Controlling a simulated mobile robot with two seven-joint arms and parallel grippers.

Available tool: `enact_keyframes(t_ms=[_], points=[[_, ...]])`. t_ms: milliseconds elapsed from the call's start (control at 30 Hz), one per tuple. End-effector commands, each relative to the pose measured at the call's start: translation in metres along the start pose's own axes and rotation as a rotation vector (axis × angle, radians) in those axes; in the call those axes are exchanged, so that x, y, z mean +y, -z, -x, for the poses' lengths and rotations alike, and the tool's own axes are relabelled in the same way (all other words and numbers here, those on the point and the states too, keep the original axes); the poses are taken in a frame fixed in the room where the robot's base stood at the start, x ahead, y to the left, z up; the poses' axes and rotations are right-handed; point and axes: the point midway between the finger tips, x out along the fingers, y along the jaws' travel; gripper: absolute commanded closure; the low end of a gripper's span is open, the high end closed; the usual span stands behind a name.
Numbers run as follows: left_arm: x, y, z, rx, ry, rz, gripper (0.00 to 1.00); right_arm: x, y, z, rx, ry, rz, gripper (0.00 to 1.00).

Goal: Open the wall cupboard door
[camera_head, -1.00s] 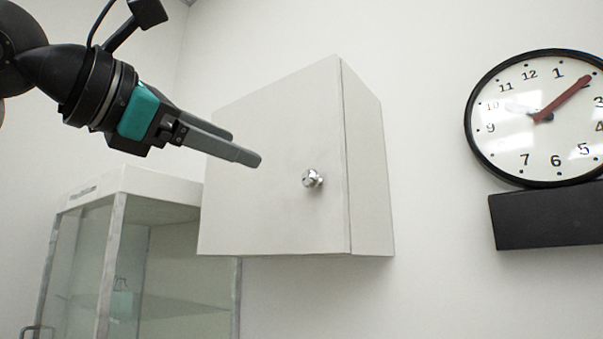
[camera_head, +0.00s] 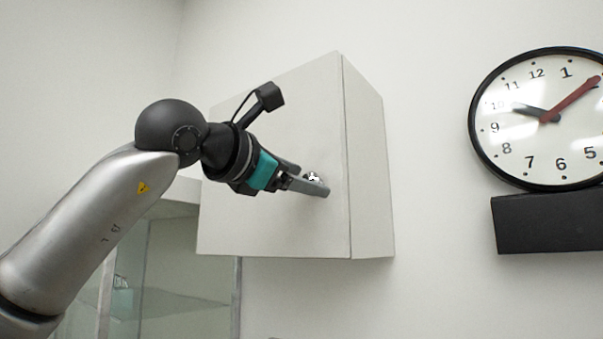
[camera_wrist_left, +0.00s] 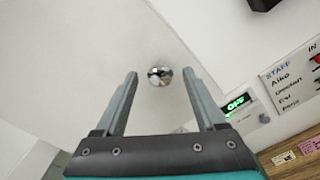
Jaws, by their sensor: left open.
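The white wall cupboard (camera_head: 372,170) hangs on the wall in the head view, and its flat front door (camera_head: 265,225) looks shut. A round shiny metal knob (camera_head: 313,177) sits on the door near its right edge. My left gripper (camera_head: 318,186) is at the knob, and its near finger partly hides it. In the left wrist view the knob (camera_wrist_left: 159,76) shows between the fingertips of my open left gripper (camera_wrist_left: 160,73), with a gap on each side. I cannot tell exactly how deep the knob sits between the fingers. My right gripper is not in view.
A glass-sided cabinet (camera_head: 190,270) stands below left of the cupboard, partly behind my left arm. A wall clock (camera_head: 540,140) hangs to the right, above a black box (camera_head: 550,222). The wrist view shows a lit green sign (camera_wrist_left: 238,103) and a staff board (camera_wrist_left: 292,80).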

Motion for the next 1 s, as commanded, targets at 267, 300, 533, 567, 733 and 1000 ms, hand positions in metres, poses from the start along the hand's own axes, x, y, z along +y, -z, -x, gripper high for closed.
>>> enact_keyframes(t_ms=[267, 300, 533, 567, 733, 1000], points=[[-0.0003, 0.0002, -0.0006, 0.000, 0.000, 0.000, 0.33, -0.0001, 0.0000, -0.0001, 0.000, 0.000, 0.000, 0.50], [-0.0004, 0.0001, -0.0005, 0.000, 0.000, 0.000, 0.37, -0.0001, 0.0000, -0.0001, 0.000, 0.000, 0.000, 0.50], [-0.0003, -0.0001, -0.0003, -0.001, 0.000, 0.000, 0.63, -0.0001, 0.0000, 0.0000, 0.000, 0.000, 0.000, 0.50], [-0.0003, -0.0001, -0.0003, -0.001, 0.000, 0.000, 0.66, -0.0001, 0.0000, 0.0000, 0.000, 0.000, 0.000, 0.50], [-0.0002, -0.0002, -0.0002, -0.001, 0.000, 0.000, 0.85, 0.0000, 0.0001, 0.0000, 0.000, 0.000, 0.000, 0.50], [-0.0001, -0.0002, -0.0001, -0.001, 0.000, 0.000, 1.00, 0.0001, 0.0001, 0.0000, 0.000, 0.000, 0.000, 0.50]])
